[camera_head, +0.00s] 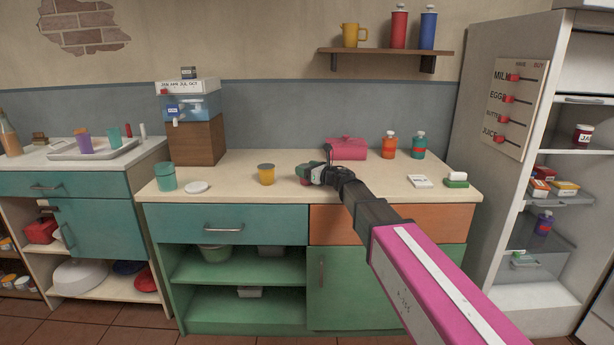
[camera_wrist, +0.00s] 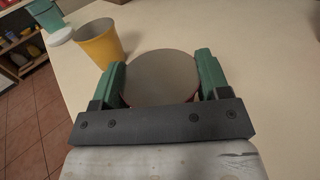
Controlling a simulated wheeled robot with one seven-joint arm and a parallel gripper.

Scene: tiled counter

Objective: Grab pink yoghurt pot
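The pink yoghurt pot (camera_head: 304,182) stands on the counter, mostly hidden by my gripper (camera_head: 310,175) in the head view. In the wrist view its round grey top (camera_wrist: 160,78) fills the space between my gripper's two green fingers (camera_wrist: 160,82). A sliver of its reddish side shows below the rim. The fingers lie against the pot on both sides, with no clear gap. Whether the pot is lifted off the counter cannot be told. A yellow pot (camera_head: 266,175) stands upright to the left, apart from my gripper, and also shows in the wrist view (camera_wrist: 99,42).
A teal jar (camera_head: 165,178) and a white lid (camera_head: 197,187) lie further left on the counter. Behind my gripper is a pink-red case (camera_head: 346,148), with orange (camera_head: 389,146) and teal (camera_head: 418,146) bottles to its right. The counter's front middle is clear.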

